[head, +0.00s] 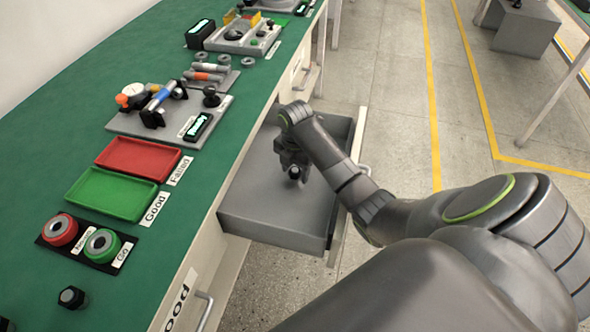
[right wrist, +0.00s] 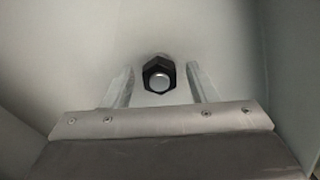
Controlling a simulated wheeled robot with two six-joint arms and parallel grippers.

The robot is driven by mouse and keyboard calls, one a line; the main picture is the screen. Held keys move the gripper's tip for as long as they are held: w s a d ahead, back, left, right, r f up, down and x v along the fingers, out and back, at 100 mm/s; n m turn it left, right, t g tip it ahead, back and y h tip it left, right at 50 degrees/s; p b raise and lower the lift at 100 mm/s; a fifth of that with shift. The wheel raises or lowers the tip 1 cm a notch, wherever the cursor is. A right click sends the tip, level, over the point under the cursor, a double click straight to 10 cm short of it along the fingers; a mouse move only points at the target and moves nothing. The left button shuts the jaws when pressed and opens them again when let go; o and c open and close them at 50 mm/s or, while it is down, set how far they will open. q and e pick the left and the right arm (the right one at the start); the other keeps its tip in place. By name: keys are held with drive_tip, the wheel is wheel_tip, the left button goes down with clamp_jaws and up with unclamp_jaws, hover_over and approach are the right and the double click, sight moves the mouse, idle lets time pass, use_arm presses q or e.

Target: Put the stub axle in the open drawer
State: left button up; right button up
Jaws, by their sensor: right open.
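The stub axle (right wrist: 158,74) shows in the right wrist view as a black hexagonal piece with a round silver end. In the head view the stub axle (head: 294,173) is inside the open grey drawer (head: 268,232), just below my right gripper (head: 291,160). My right gripper (right wrist: 160,82) is open, with its two fingers on either side of the axle and a gap at each side. The axle seems to stand on the drawer floor, but the exact contact is hard to tell. My left gripper does not show.
A similar dark hexagonal piece (head: 72,297) stands near the front. The drawer walls surround my right gripper. Open floor lies to the right.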

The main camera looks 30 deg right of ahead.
sight(295, 169)
wheel_tip(295, 169, up, 7)
drive_tip(key=shift+w+r+p, duration=0.1)
drive_tip(key=shift+r+p, duration=0.05)
drive_tip(key=shift+p, duration=0.35)
wheel_tip(295, 169, up, 3)
drive_tip(key=shift+f+p, duration=0.15)
drive_tip(key=shift+p, duration=1.05)
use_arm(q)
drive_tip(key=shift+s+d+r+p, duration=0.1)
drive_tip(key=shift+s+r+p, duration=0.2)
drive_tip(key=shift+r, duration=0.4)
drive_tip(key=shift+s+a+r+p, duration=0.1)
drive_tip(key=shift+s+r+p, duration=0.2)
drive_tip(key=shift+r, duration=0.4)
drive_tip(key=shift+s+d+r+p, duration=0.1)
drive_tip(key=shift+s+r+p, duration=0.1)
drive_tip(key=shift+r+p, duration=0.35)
use_arm(e)
drive_tip(key=shift+r, duration=1)
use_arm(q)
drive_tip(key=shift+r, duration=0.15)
use_arm(e)
drive_tip(key=shift+f, duration=0.1)
